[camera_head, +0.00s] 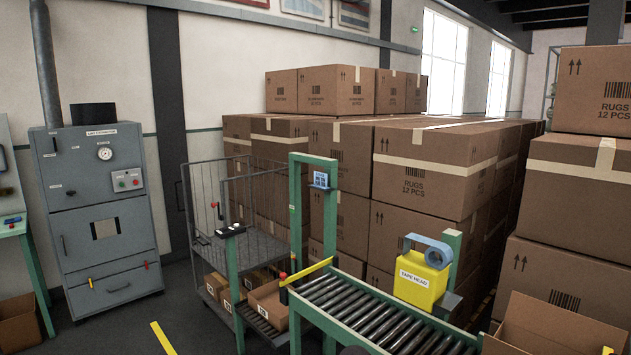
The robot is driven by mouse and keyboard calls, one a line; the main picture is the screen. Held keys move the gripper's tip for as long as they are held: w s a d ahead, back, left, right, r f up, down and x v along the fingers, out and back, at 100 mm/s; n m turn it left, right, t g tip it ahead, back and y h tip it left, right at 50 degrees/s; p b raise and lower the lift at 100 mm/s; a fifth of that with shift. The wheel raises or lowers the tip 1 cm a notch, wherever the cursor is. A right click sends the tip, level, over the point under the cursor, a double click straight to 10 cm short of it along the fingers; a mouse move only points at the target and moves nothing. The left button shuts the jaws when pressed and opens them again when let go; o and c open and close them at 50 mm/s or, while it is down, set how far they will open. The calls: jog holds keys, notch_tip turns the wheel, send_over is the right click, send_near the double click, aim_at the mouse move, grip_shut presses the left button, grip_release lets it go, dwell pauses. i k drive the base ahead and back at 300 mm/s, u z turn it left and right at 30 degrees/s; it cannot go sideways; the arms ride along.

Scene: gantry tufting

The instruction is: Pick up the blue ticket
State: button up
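I cannot make out a blue ticket for certain. A small blue item (12,220) lies on the green-legged bench at the left edge; it is too small to tell what it is. A small blue panel (321,180) is on the green frame post above the conveyor. My gripper is not in view.
A roller conveyor (372,312) runs at the lower centre, with a yellow tape head (420,278) beside it. A wire cage trolley (218,200) and open cartons stand left of it. A grey cabinet (97,210) is at the left. Stacked cartons (430,165) fill the right. Dark floor between cabinet and trolley is clear.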

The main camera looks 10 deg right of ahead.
aim_at(321, 179)
jog(key=u, duration=0.4)
jog(key=i, duration=2.8)
